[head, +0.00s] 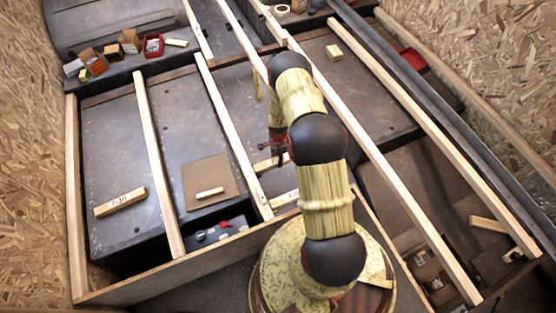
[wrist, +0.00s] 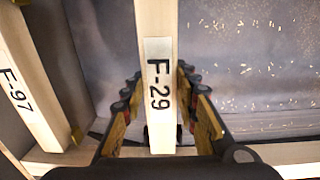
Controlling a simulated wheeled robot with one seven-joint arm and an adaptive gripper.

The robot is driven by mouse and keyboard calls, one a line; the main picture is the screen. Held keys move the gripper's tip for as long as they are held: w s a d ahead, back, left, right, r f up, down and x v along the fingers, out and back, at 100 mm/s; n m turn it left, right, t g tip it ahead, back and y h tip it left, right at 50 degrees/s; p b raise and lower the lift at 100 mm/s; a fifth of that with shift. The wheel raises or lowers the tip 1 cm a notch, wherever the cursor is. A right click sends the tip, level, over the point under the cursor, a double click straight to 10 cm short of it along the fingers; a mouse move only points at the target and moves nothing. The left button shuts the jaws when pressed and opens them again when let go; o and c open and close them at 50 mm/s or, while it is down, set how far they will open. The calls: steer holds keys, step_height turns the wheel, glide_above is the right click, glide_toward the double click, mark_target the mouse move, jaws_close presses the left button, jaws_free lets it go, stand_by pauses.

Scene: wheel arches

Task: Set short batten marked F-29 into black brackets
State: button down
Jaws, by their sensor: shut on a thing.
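My gripper (wrist: 161,105) is shut on the short batten marked F-29 (wrist: 157,30), a pale wood strip with a white label between the fingers in the wrist view. In the head view my gripper (head: 276,149) is partly hidden by my arm. A pale short piece (head: 270,163) lies just below it there, probably the same batten; its label cannot be read. I cannot tell whether the batten rests on anything. I cannot make out the black brackets for certain in either view.
Another labelled batten (head: 120,202) lies on the left panel. Long pale rails (head: 235,135) divide the floor. A brown square (head: 208,178) carries a small block. Small boxes and a red bin (head: 153,46) stand at the back left.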

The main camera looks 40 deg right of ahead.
steer(key=c, duration=1.3)
jaws_free()
steer(key=shift+r, duration=0.15)
step_height(320, 180, up, 12)
